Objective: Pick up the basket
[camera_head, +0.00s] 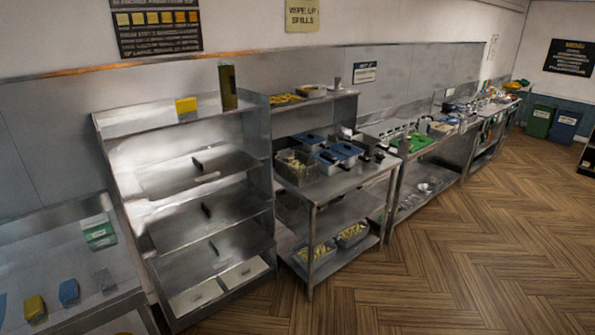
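A grey wire-like basket (297,166) stands at the left end of a steel table in the middle of the view, with some pale yellow food in it. Blue-topped containers (343,151) with dark handles stand just right of it. Two more basket-like containers (315,254) with yellow fries sit on the table's bottom shelf. Which one is the task's basket I cannot tell. Neither of my grippers is in view.
The steel table (335,185) stands between a tall steel shelf rack (195,200) on the left and a long counter (430,155) with a green board (413,142). A low counter (70,260) is at far left. The wooden floor (450,260) at right is clear.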

